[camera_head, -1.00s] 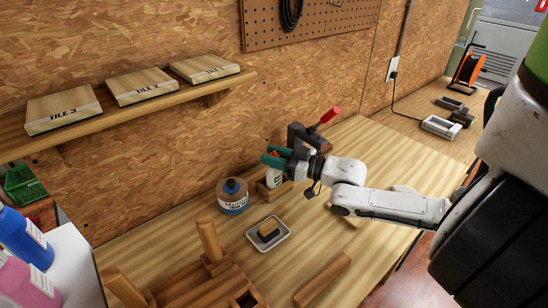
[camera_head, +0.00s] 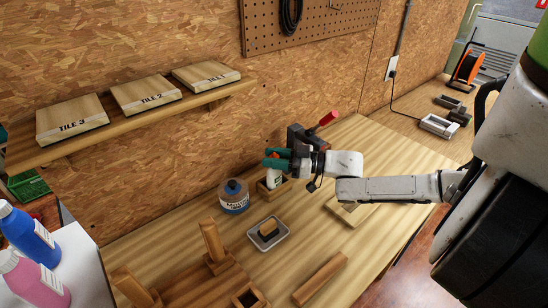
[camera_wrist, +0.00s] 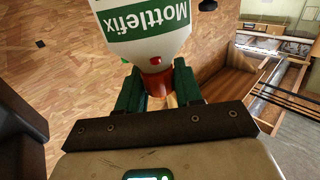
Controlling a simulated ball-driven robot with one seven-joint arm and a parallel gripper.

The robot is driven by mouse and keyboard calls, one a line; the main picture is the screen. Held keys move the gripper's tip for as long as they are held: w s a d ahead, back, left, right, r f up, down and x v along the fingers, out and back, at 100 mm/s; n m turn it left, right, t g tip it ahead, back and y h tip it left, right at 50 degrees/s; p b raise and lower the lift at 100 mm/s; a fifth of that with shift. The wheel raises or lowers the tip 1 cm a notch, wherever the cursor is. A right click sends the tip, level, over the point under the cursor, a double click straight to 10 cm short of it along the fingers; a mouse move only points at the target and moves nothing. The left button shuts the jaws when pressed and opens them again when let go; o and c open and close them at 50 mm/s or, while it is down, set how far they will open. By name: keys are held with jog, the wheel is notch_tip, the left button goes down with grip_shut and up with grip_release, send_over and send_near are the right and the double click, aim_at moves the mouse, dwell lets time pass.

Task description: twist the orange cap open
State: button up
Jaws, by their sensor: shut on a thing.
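A white bottle (camera_head: 275,179) with a green Mottlefix label stands in a small wooden holder (camera_head: 263,190) on the bench, near the wall. In the wrist view the bottle (camera_wrist: 142,38) fills the top middle, its lettering upside down. Its orange cap (camera_wrist: 158,84) sits between the two green fingers of my gripper (camera_wrist: 158,92). The fingers are shut on the cap from both sides and hide part of it. In the head view my gripper (camera_head: 275,160) reaches in from the right, at the bottle's top. A small red spot shows on the bottle's neck.
A blue-lidded tub (camera_head: 234,203) stands left of the bottle. A tray with a sponge (camera_head: 268,233) lies in front. A dark clamp with a red handle (camera_head: 322,122) is close behind my gripper. Wooden fixtures (camera_head: 214,244) occupy the bench's front left.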

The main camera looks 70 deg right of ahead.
jog(key=o, duration=1)
jog(key=shift+c, duration=0.2)
jog(key=s+d, duration=0.1)
jog(key=s, duration=0.9)
jog(key=shift+s+d+b, duration=0.3)
jog(key=shift+s+d, duration=0.05)
jog(key=shift+f, duration=0.1)
